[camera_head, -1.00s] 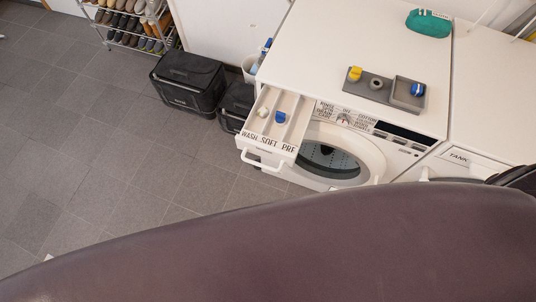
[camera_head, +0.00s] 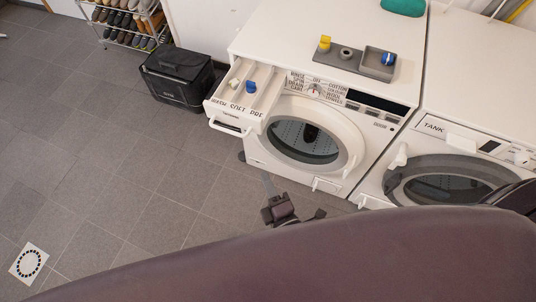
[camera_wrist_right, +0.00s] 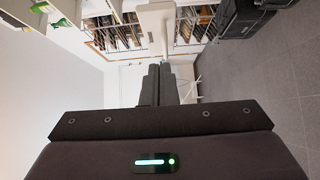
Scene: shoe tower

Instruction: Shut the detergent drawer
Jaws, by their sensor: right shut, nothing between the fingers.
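The detergent drawer (camera_head: 240,108) is pulled out of the top left front of the white washing machine (camera_head: 362,160). Its labelled compartments are open above, and a blue piece (camera_head: 251,87) and a pale piece sit inside. A white bar handle (camera_head: 229,127) is on its front. My right gripper (camera_head: 266,179) is below the drawer, in front of the machine, apart from the drawer. In the right wrist view its dark fingers (camera_wrist_right: 158,82) are together and empty. A white piece shows beyond them; I cannot tell surely whether it is the drawer. My left gripper is not visible.
A tray (camera_head: 378,66) with yellow and blue pieces lies on top. A second machine (camera_head: 455,133) stands to the right.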

